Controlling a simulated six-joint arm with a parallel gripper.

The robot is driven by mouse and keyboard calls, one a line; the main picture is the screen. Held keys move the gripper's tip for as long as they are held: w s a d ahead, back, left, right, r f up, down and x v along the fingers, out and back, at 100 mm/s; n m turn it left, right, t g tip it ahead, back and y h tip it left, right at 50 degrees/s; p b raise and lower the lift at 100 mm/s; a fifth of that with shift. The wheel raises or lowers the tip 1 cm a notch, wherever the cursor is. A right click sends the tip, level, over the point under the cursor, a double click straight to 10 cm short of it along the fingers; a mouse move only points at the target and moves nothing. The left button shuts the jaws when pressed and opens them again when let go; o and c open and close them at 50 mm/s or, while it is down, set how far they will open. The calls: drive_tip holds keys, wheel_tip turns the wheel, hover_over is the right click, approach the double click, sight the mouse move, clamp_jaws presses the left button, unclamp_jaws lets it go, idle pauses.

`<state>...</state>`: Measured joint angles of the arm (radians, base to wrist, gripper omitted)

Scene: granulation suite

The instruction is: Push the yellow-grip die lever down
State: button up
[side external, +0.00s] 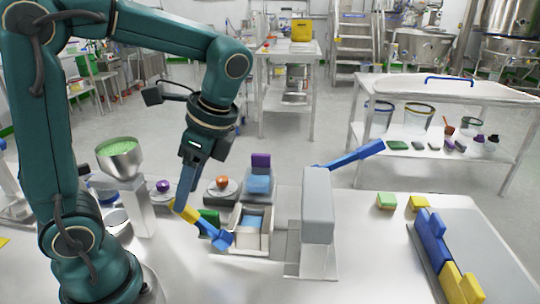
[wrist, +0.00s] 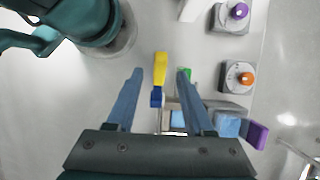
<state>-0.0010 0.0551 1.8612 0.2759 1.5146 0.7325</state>
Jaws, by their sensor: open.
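The die lever is a blue bar (side external: 220,238) with a yellow grip (side external: 188,213) at its raised left end, sloping down to the right beside a pale open box (side external: 265,240). In the wrist view the yellow grip (wrist: 160,68) lies between my fingers in the picture, with the blue part (wrist: 156,97) below it. My gripper (side external: 183,205) points down at the grip in the side view. In the wrist view my gripper (wrist: 160,72) is open, with space on both sides of the grip. Whether a finger touches it I cannot tell.
A grey post (side external: 318,205) with a blue lever (side external: 352,155) stands to the right. A bowl of green granules (side external: 119,148) stands left. An orange knob (side external: 222,182) and a purple knob (side external: 163,185) sit behind. Blue and yellow blocks (side external: 432,237) lie on the far right.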

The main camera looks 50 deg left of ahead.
sight(202, 224)
drive_tip(key=shift+x, duration=2.05)
clamp_jaws()
